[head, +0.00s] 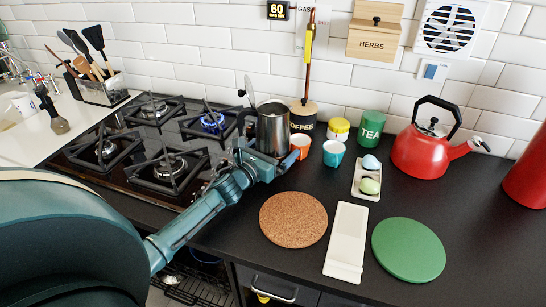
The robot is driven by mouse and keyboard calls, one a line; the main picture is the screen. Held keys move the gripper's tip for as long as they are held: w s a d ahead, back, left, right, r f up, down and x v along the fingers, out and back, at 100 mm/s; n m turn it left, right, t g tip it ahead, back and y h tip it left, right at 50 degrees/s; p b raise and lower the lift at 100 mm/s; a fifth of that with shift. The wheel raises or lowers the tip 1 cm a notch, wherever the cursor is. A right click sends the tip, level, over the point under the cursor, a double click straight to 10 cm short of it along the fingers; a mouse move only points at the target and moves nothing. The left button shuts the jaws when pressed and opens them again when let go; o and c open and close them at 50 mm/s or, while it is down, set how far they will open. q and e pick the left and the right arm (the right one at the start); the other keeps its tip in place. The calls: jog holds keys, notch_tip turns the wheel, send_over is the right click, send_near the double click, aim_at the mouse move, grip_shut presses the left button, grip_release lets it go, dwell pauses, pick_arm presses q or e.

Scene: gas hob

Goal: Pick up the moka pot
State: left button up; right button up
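The moka pot (273,130) is a dark grey metal pot, upright just right of the hob. A black handle is on its left side and what looks like its raised lid stands at its back left. My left gripper (268,154) is at the lower front of the pot, with one finger towards each side of it. The gripper hides the pot's base. I cannot tell whether the fingers press on the pot or only stand around it. My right gripper is not in view.
The gas hob (130,185) has a blue flame at its back right burner. Close right of the pot stand an orange cup (301,146), a teal cup (334,152) and a coffee canister (303,115). A cork mat (293,219) lies in front; a red kettle (420,150) stands further right.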

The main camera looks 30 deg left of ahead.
pick_arm(q)
jog(key=shift+c, duration=0.6)
jog(key=c, duration=1)
jog(key=shift+r, duration=0.2)
jog(key=shift+c, duration=0.7)
